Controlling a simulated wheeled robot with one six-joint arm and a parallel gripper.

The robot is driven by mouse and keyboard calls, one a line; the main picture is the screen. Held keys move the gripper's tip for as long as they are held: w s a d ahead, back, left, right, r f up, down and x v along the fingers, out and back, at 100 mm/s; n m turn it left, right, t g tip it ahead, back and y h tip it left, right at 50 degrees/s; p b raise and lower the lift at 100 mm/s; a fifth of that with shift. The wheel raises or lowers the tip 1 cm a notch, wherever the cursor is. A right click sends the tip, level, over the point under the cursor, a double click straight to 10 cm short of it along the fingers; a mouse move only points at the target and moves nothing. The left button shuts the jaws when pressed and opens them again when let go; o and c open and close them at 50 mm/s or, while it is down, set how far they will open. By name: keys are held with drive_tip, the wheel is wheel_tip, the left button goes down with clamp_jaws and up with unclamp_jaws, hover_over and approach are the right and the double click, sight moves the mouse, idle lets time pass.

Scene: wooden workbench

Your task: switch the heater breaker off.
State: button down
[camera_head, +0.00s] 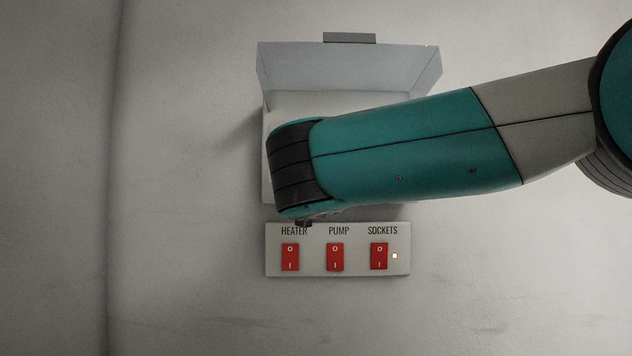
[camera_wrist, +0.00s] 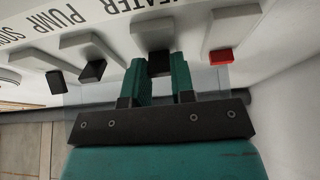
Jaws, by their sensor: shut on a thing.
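In the wrist view the heater breaker's lever (camera_wrist: 153,37) stands under the HEATER lettering, with a black tip. My gripper (camera_wrist: 158,68) has its two teal fingers on either side of this tip and is shut on it. Whether the lever is up or down is hard to tell. In the head view my arm covers the breakers and most of the gripper. The open breaker box (camera_head: 268,185) is on the wall behind my arm, its clear lid (camera_head: 345,70) raised.
The PUMP lever (camera_wrist: 92,70) and SOCKETS lever (camera_wrist: 57,80) are left of my fingers; a red-tipped lever (camera_wrist: 221,56) is close on the right. Below the box, a plate (camera_head: 312,269) carries red HEATER, PUMP and SOCKETS rockers; a small light (camera_head: 394,256) glows beside SOCKETS.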

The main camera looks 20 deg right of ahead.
drive_tip(key=f+t+b, duration=0.1)
drive_tip(key=b, duration=0.2)
drive_tip(key=shift+w+t+h+b, duration=0.1)
drive_tip(key=shift+t+h+b, duration=0.2)
drive_tip(key=shift+r+t+b, duration=0.25)
drive_tip(key=shift+t+b, duration=0.05)
drive_tip(key=c, duration=1)
unclamp_jaws()
drive_tip(key=shift+o, duration=0.2)
